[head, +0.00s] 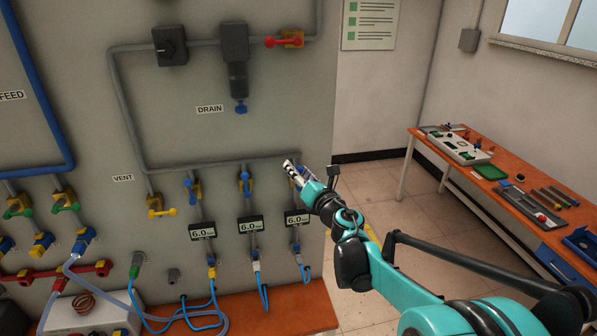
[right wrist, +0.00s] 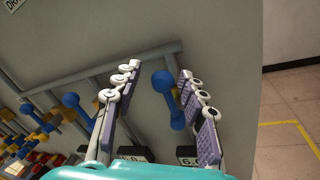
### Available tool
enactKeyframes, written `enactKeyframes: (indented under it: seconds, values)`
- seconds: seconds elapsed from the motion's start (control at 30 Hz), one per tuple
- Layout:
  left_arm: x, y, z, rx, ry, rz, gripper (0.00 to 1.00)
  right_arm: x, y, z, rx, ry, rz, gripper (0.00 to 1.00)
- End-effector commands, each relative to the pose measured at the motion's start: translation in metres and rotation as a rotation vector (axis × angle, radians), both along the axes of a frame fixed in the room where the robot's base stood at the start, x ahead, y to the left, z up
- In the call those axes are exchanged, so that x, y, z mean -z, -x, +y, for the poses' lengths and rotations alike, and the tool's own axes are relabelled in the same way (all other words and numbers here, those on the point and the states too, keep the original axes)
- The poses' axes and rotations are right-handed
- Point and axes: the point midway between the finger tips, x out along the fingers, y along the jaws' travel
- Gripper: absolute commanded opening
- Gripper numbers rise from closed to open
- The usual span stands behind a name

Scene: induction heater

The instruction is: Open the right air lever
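The right air lever (right wrist: 168,98) is a blue handle with rounded ends. In the right wrist view it sits between the two fingers of my right gripper (right wrist: 158,76). The fingers are open, one on each side, with a visible gap around the lever. In the head view my right gripper (head: 291,166) reaches the wall panel over the rightmost pipe drop and largely hides this lever. Two other blue levers, the left one (head: 191,184) and the middle one (head: 245,180), stand on neighbouring pipe drops. My left gripper is not in view.
Gauges reading 6.0, such as the middle one (head: 250,226), hang below the levers. A yellow vent lever (head: 161,212) is further left. The panel's right edge is close to my right gripper. An orange workbench (head: 515,200) stands at the right, with open floor before it.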

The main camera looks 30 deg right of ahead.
Motion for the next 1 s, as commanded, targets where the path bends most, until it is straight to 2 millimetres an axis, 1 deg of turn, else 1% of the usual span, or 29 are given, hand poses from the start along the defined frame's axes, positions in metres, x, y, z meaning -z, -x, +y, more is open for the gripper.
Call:
enactKeyframes:
  seconds: [0.13,0.23,0.37,0.5,0.6,0.7,0.83,1.0]
  values:
    - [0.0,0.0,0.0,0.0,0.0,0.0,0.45,0.0,0.003,-0.001,0.001,0.0,0.0,0.42]
    - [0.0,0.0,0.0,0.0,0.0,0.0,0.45,0.0,0.014,-0.001,0.001,0.0,0.0,0.42]
    - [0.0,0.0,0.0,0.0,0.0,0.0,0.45,0.0,0.04,-0.001,0.004,0.0,0.0,0.42]
    - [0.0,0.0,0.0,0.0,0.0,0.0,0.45,0.001,0.072,0.0,0.003,0.0,-0.001,0.42]
    - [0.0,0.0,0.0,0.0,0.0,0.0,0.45,0.001,0.092,0.001,0.002,0.0,0.0,0.42]
    - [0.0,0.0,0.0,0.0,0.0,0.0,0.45,0.001,0.106,0.001,0.002,0.0,0.0,0.42]
    - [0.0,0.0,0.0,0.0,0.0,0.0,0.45,0.001,0.116,0.002,0.0,0.0,0.0,0.42]
    - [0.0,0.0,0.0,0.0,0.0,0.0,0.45,0.001,0.12,0.002,0.0,0.0,0.0,0.42]
